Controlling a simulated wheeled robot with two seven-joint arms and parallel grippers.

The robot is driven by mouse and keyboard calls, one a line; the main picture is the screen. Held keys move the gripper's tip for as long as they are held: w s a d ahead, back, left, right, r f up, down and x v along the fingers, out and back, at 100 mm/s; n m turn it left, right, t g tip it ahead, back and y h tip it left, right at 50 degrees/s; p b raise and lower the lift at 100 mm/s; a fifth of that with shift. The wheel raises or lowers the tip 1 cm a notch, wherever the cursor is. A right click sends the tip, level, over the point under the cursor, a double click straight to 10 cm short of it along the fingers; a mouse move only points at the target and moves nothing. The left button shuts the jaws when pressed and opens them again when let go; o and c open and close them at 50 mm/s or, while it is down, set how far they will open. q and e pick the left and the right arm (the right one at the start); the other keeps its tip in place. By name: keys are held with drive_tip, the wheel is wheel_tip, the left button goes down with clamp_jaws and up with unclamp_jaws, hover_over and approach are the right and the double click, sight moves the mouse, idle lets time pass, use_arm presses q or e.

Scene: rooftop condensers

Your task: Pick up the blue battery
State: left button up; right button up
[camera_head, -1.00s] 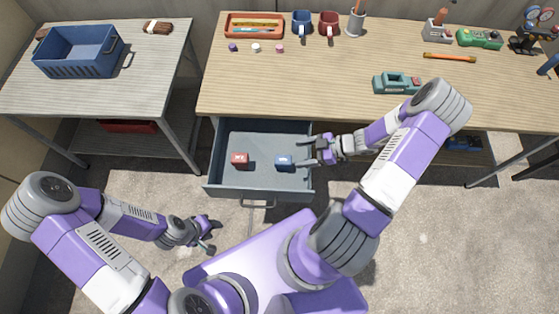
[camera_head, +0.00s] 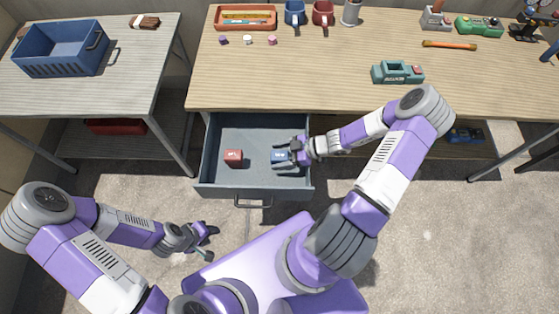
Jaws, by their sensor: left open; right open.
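The blue battery (camera_head: 279,157) lies in the open drawer (camera_head: 256,191), right of the middle. A red battery-like block (camera_head: 233,157) lies to its left in the same drawer. My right gripper (camera_head: 286,155) is in the drawer with its open fingers at the blue battery, which sits at or between the fingertips. The fingers partly cover the battery's right side, and I cannot tell if they touch it. My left gripper (camera_head: 212,242) is open and empty above the floor, in front of the drawer and to the left.
The workbench (camera_head: 300,83) stands above the drawer, with a teal charger-like device (camera_head: 397,72), an orange-handled tool (camera_head: 449,44), mugs and a pencil tray (camera_head: 246,17). A side table (camera_head: 88,100) at left holds a blue crate (camera_head: 60,62).

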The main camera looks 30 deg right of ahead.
drive_tip(key=shift+a, duration=0.1)
drive_tip(key=c, duration=1.2)
drive_tip(key=shift+c, duration=0.2)
drive_tip(key=shift+r, duration=0.1)
